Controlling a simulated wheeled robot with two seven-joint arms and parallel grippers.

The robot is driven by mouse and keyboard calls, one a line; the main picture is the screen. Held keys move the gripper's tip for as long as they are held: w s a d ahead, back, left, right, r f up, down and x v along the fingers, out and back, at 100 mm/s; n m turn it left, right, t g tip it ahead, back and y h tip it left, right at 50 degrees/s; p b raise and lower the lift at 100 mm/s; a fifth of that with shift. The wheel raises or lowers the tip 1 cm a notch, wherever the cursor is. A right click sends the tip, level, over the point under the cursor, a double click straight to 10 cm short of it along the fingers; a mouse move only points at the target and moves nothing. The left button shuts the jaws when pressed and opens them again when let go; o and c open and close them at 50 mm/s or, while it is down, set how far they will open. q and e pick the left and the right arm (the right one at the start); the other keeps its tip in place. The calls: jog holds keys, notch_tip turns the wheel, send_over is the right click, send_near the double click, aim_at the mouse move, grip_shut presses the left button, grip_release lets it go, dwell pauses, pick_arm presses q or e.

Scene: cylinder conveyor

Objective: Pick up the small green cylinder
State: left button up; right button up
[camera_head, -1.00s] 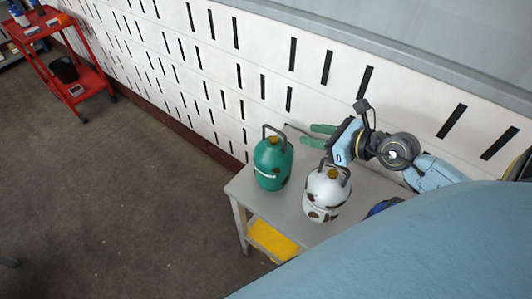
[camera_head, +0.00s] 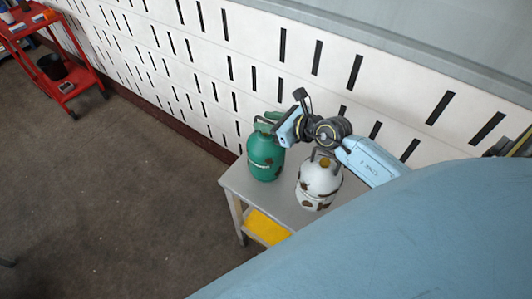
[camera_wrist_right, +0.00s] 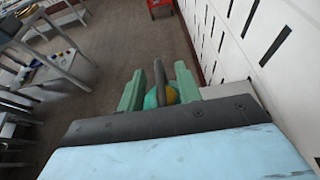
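The small green cylinder (camera_head: 265,159) stands upright on the left part of a small grey table, with a handle on top. My right gripper (camera_head: 266,124) is at the top of this cylinder, its green fingers partly hiding the handle. In the right wrist view the two green fingers (camera_wrist_right: 159,92) stand apart. The cylinder's dark handle (camera_wrist_right: 159,75) and yellow valve (camera_wrist_right: 171,95) show between them, with gaps on the sides. The fingers look open around the handle. My left gripper is not in view.
A white, rust-marked cylinder (camera_head: 319,184) stands right of the green one, under my right arm. The grey table (camera_head: 235,181) has a yellow lower shelf (camera_head: 266,229). A slotted white wall (camera_head: 215,60) runs close behind. A red cart (camera_head: 68,78) stands far left; the floor between is clear.

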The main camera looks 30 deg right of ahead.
jog(key=shift+w+a+f, duration=0.1)
jog(key=shift+w+f, duration=0.05)
jog(key=shift+w, duration=0.1)
jog(key=shift+c, duration=0.2)
grip_shut()
dwell(1.1)
jog(key=shift+w+r, duration=0.1)
jog(key=shift+r, duration=0.25)
